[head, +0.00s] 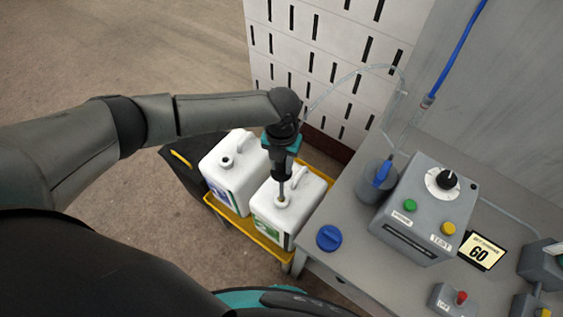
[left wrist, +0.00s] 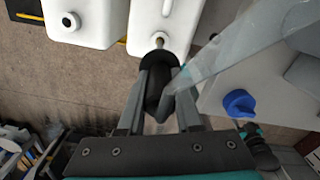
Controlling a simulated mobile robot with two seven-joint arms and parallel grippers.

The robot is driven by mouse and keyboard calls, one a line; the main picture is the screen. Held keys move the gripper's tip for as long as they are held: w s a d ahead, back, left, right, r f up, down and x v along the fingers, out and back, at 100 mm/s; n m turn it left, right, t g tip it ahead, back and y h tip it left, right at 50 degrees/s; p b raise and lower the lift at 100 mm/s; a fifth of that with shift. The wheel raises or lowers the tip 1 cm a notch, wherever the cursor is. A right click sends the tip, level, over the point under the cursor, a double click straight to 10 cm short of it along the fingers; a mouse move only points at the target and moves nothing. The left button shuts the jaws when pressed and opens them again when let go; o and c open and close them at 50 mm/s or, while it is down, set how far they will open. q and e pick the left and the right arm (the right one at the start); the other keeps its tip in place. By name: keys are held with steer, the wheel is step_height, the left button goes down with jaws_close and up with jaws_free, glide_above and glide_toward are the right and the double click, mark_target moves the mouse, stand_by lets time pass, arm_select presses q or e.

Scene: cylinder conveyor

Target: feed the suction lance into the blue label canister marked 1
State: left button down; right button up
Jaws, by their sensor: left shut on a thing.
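The blue label canister (head: 232,168) is a white jug with an open neck, standing at the left on a yellow-edged tray; its open neck also shows in the left wrist view (left wrist: 68,22). A second white canister with a green label (head: 285,220) stands beside it on the right. My left gripper (head: 283,160) is shut on the suction lance (head: 282,188), which is upright over the green label canister. The lance's lower end meets that canister's neck; how far it is inside is hard to tell.
A clear hose (head: 345,80) arcs from the lance toward the bench. A slotted white panel (head: 325,60) stands behind.

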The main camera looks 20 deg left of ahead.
arm_select(q)
steer(key=shift+r+p, duration=2.05)
steer(key=shift+r, duration=0.25)
steer(key=shift+r, duration=0.1)
steer(key=shift+r+p, duration=1.05)
steer(key=shift+p, duration=0.25)
steer(key=shift+r, duration=2.85)
